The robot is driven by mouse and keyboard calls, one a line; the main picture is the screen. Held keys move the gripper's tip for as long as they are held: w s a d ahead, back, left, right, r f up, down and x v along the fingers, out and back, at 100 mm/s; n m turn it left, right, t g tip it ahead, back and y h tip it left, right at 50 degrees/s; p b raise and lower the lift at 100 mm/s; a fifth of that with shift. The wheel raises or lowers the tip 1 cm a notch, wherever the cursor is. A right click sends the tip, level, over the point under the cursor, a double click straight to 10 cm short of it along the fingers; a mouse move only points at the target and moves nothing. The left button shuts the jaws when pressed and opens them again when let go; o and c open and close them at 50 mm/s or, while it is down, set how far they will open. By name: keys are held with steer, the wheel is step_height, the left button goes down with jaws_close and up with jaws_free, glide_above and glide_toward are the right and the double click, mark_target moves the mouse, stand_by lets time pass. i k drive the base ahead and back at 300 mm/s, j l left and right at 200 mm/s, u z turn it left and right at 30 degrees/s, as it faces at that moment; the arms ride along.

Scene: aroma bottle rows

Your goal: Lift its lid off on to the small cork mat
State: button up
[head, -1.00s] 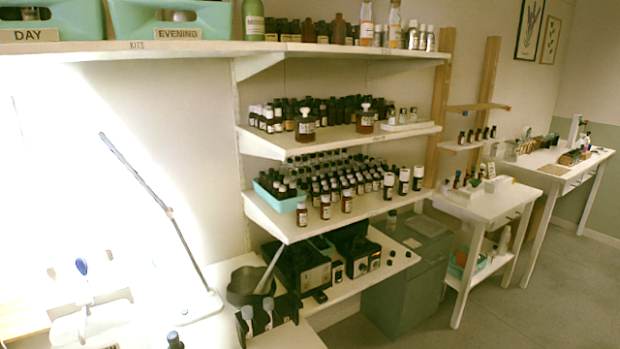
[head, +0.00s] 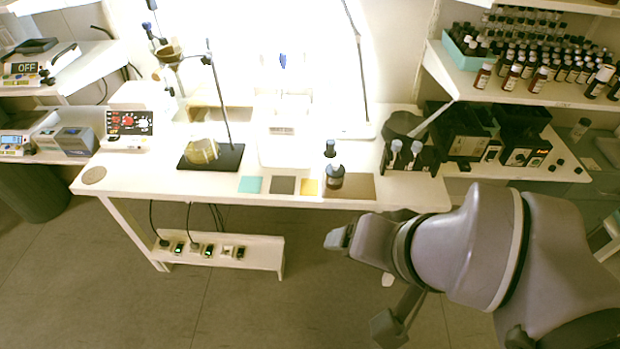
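A small dark bottle (head: 334,180) with a pale top stands near the front edge of the white table, over the left end of a brown mat. Another dark, capped piece (head: 330,149) shows right behind it; I cannot tell whether they are separate. The brown, cork-coloured mat (head: 360,187) lies at the front edge. A small round cork-coloured mat (head: 94,175) lies at the table's left front corner. My gripper (head: 339,238) is in front of and below the table edge, apart from the bottle. Its fingers are too small and side-on to show whether they are open.
Teal (head: 250,184), dark grey (head: 283,185) and yellow (head: 308,187) squares lie left of the bottle. A stand (head: 228,157) with a flask is further left. A dark rack (head: 408,158) stands to the right, with a dark pot (head: 402,124) behind it. Shelves of bottles are at right.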

mark_target(335, 169)
steer(key=i+j, duration=0.25)
steer(key=i, duration=0.15)
steer(key=i+j+u, duration=0.1)
steer(key=i+j, duration=0.15)
steer(key=i, duration=0.15)
steer(key=i+j+u, duration=0.1)
steer(key=i+j, duration=0.15)
steer(key=i, duration=0.2)
